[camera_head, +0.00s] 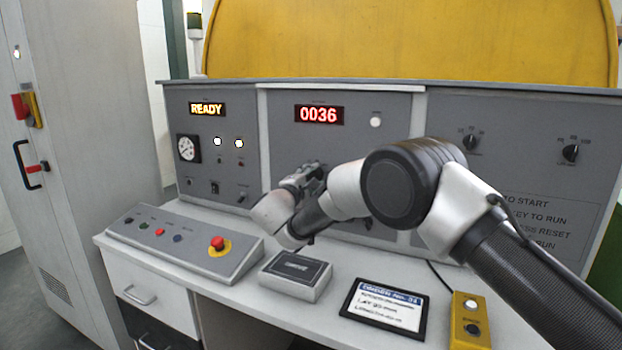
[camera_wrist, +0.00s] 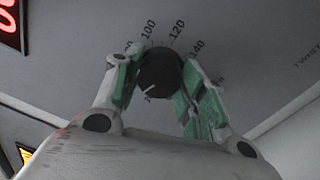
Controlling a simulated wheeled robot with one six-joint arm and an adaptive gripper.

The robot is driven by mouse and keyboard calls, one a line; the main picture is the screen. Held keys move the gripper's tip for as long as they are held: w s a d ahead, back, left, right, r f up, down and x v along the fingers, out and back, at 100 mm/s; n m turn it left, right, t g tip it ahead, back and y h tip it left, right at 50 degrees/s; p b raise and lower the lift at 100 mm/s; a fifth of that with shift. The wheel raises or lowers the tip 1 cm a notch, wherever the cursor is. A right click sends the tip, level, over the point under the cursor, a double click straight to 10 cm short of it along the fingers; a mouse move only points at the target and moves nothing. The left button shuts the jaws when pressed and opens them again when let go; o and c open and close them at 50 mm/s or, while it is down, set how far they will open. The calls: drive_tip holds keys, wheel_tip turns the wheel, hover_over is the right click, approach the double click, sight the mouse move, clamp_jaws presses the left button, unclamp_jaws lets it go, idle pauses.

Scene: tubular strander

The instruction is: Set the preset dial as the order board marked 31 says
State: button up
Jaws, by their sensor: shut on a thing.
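The black round dial (camera_wrist: 161,66) sits between the pads of my gripper (camera_wrist: 158,80) in the wrist view, with both fingers against its sides. Its white pointer line faces the lower left of that picture. The scale around it shows 100, 120 and 140; other marks are partly hidden by the fingers. In the head view my gripper (camera_head: 312,176) is at the middle panel and mostly covers the dial. The order board (camera_head: 384,308), headed No. 31, lies on the desk; its smaller lines are hard to read, one seeming to say "Lay 95 mm".
A red display (camera_head: 319,115) reads 0036, and another display (camera_head: 206,109) reads READY. Two more knobs (camera_head: 471,141) (camera_head: 571,152) are on the right panel. The desk holds a sloped button box with a red emergency button (camera_head: 217,243), a grey box (camera_head: 296,274) and a yellow switch box (camera_head: 471,322).

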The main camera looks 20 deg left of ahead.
drive_tip(key=shift+f+m, duration=0.1)
drive_tip(key=shift+m, duration=0.6)
drive_tip(key=o, duration=1)
drive_tip(key=shift+o, duration=0.2)
drive_tip(key=s, duration=1.2)
drive_tip(key=shift+a+f, duration=0.3)
drive_tip(key=shift+a, duration=0.05)
